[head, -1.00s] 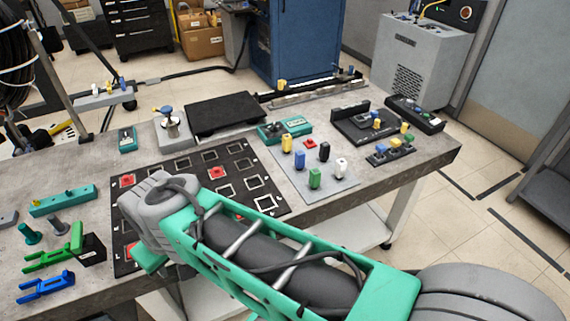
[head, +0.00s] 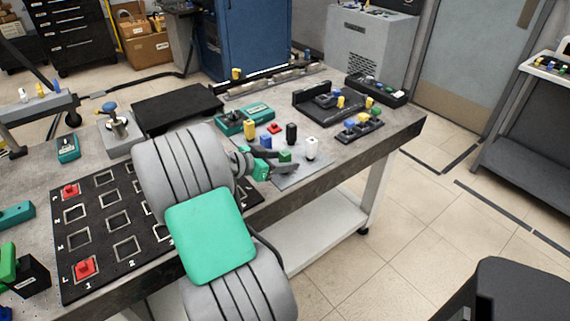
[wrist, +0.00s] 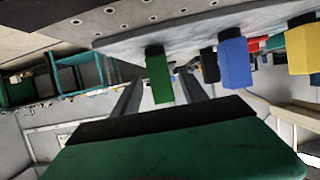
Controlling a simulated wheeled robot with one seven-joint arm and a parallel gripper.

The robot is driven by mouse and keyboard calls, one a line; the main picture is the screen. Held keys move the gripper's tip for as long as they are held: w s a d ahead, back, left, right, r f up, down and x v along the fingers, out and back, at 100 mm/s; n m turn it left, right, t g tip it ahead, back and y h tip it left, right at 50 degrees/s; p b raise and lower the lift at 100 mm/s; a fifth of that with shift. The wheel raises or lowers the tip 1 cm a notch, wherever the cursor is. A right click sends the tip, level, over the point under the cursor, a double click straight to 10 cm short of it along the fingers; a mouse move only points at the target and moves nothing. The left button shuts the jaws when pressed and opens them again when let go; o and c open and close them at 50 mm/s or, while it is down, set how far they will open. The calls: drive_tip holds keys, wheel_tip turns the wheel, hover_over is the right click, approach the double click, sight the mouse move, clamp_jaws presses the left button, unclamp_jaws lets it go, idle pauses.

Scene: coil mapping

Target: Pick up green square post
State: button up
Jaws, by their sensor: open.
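The green square post (head: 285,156) stands on the light grey plate (head: 318,163), near its front edge. In the wrist view, which is upside down, the green post (wrist: 159,78) appears between the two dark fingers of my gripper (wrist: 160,82). The fingers are apart, one on each side of the post, with no clear contact visible. In the head view my gripper (head: 276,161) is low at the plate beside the post, and it hides the post's lower part.
Near the green post stand a white post (head: 311,149), a black post (head: 291,133), a blue post (head: 265,141) and a yellow post (head: 250,128). A red piece (head: 274,128) lies behind. A black grid board (head: 75,240) with red pieces is at left.

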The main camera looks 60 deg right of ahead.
drive_tip(key=x, duration=0.4)
drive_tip(key=shift+w+f, duration=0.1)
drive_tip(key=shift+f, duration=0.05)
drive_tip(key=shift+c, duration=0.4)
clamp_jaws()
